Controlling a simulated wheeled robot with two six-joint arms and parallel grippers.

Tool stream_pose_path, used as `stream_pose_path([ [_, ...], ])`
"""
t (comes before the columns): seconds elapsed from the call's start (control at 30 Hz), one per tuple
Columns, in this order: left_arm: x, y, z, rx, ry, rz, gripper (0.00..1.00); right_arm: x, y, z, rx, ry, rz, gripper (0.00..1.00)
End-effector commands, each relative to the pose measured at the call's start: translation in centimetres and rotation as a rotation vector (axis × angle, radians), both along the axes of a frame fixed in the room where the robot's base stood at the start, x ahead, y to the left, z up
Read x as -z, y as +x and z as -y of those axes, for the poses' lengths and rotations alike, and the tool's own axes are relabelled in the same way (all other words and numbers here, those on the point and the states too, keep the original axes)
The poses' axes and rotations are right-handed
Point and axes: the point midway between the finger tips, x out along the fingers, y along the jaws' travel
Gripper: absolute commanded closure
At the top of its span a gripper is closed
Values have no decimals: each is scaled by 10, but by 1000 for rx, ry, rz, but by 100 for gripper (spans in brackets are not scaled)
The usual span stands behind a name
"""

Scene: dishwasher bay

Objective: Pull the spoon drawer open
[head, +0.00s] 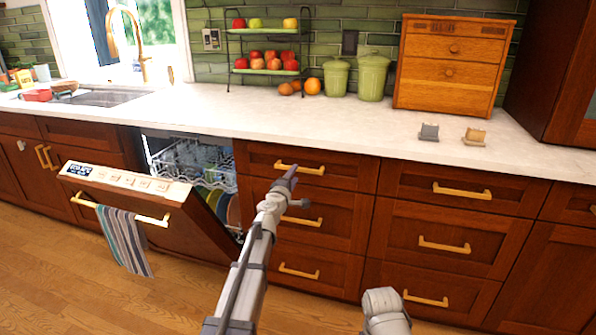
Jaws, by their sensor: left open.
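Two stacks of dark wood drawers with brass bar handles stand under the counter, and all of them are closed. No label shows which is the spoon drawer. The top drawer (345,172) right of the dishwasher has a brass handle (300,168). My left gripper (297,188) is open and empty in front of this stack, just below that handle in the picture. I cannot tell its exact distance from the handle.
The dishwasher door (125,190) hangs partly open at left, with a striped towel (125,240) on its handle. Racks with dishes (195,160) show inside. The counter (350,125) holds a fruit stand, green canisters (373,78) and a wooden box (452,65).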

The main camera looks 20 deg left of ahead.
Motion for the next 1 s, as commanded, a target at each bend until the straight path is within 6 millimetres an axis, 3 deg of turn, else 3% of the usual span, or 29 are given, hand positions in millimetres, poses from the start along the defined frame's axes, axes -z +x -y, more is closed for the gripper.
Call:
stream_pose_path([
  [0.1, 0, 24, 0, 1, 0, 0, 50, 0, 0, 0, 0, 0, 0, 50],
  [0.3, 0, 48, 2, 2, 0, 0, 50, 0, 0, 0, 0, 0, 0, 50],
  [0.6, 0, 50, 3, 1, 1, 0, 50, 0, 0, 0, 0, 0, 0, 50],
  [1.0, 0, 50, 2, 1, 1, 0, 95, 0, 0, 0, 0, 0, 0, 50],
])
